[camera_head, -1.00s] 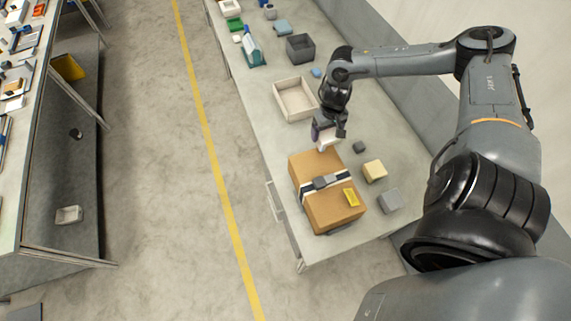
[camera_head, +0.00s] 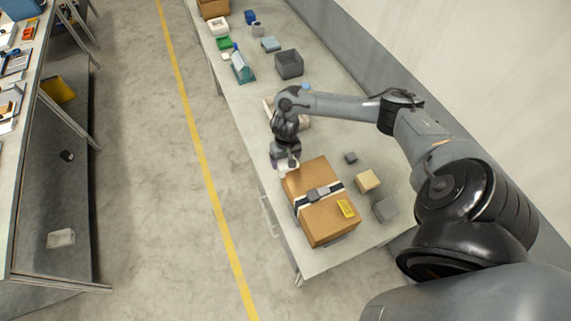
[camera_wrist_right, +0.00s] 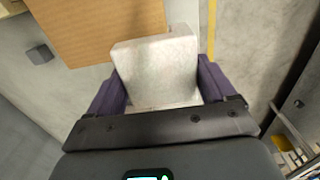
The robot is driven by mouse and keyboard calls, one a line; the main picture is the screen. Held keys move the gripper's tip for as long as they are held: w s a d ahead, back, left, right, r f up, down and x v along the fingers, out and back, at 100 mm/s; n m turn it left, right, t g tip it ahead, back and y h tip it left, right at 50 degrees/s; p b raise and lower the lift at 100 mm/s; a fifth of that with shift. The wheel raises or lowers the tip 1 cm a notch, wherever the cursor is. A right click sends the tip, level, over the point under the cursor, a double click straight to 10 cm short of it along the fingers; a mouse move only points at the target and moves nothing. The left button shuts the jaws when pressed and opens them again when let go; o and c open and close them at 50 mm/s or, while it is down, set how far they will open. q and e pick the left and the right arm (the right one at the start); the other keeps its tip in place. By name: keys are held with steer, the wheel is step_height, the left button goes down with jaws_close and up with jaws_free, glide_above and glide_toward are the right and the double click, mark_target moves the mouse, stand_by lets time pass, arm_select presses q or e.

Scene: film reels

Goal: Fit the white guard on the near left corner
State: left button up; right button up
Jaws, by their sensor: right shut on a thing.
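The brown cardboard box (camera_head: 330,221) sits on the grey bench, with a black-and-white strap, a dark buckle and a yellow label on top. My right gripper (camera_head: 284,163) is shut on the white guard (camera_head: 288,171) at the box's upper left corner in the head view. In the right wrist view the guard (camera_wrist_right: 158,68) is a pale angled piece between the purple fingers (camera_wrist_right: 160,90), overlapping the edge of the box (camera_wrist_right: 95,30). I cannot tell whether the guard touches the box. My left gripper is not in view.
A beige block (camera_head: 367,181), a grey cube (camera_head: 386,209) and a small dark block (camera_head: 351,157) lie right of the box. A white tray (camera_head: 268,107) is partly hidden behind my right arm. A grey bin (camera_head: 289,64) stands farther back.

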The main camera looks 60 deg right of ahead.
mark_target(286, 165)
step_height(286, 165, down, 3)
steer(key=shift+f, duration=0.55)
steer(key=shift+f, duration=0.25)
steer(key=shift+f, duration=0.35)
steer(key=o, duration=0.9)
steer(key=shift+r, duration=0.1)
